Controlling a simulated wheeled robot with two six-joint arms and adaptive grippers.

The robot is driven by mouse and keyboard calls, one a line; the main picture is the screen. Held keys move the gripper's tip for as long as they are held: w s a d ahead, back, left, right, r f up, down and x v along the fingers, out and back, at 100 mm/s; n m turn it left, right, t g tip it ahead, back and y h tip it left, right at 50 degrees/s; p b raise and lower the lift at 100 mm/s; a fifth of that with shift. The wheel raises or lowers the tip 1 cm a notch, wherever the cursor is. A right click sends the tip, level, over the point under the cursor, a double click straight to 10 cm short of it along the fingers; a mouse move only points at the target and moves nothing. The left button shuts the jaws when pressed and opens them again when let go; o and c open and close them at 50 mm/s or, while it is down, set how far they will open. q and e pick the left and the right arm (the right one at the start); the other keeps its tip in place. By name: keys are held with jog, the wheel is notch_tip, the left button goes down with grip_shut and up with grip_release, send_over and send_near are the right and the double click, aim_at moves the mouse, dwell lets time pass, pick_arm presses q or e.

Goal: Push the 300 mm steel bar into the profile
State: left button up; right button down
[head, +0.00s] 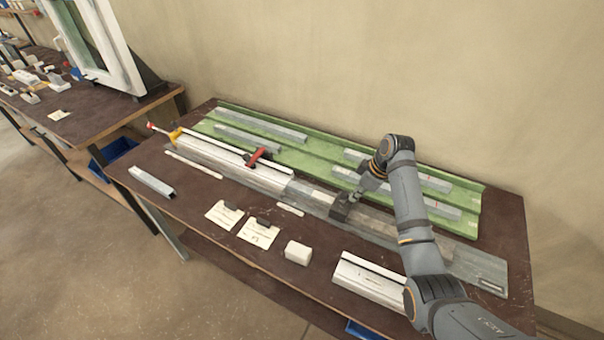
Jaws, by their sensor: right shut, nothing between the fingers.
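The white profile (225,165) lies lengthwise in the grey clamp bed, with a red clamp (257,157) across it and a yellow stop (175,135) at its far left end. A grey steel bar (309,193) lies in line with the profile at its right end. How far it reaches inside is hidden. My right gripper (340,210) is shut and empty, pointing down at the bar's right end. I cannot tell whether it touches the bar. My left gripper is out of view.
A green tray (330,150) with several grey bars lies behind the bed. The bed's right part (460,265) is clear.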

aim_at(315, 193)
jog(key=shift+w+a, duration=0.4)
jog(key=shift+a, duration=0.3)
jog(key=shift+w+a, duration=0.4)
jog(key=shift+a, duration=0.25)
jog(key=shift+w+a, duration=0.4)
jog(key=shift+a, duration=0.3)
jog(key=shift+w+a+b, duration=0.45)
jog(key=shift+w+a, duration=0.2)
jog(key=shift+a, duration=0.35)
jog(key=shift+w+a+b, duration=0.3)
jog(key=shift+w+a, duration=0.1)
jog(key=shift+a, duration=0.3)
jog(key=shift+w+a+b, duration=0.25)
jog(key=shift+w+a, duration=0.15)
jog(key=shift+a, duration=0.3)
jog(key=shift+w+a+f+b, duration=0.1)
jog(key=shift+w+a+b, duration=0.35)
jog(key=shift+a, duration=0.2)
jog(key=shift+w+a+b, duration=0.4)
jog(key=shift+a, duration=0.25)
jog(key=shift+w+a, duration=0.25)
jog(key=shift+a, duration=0.15)
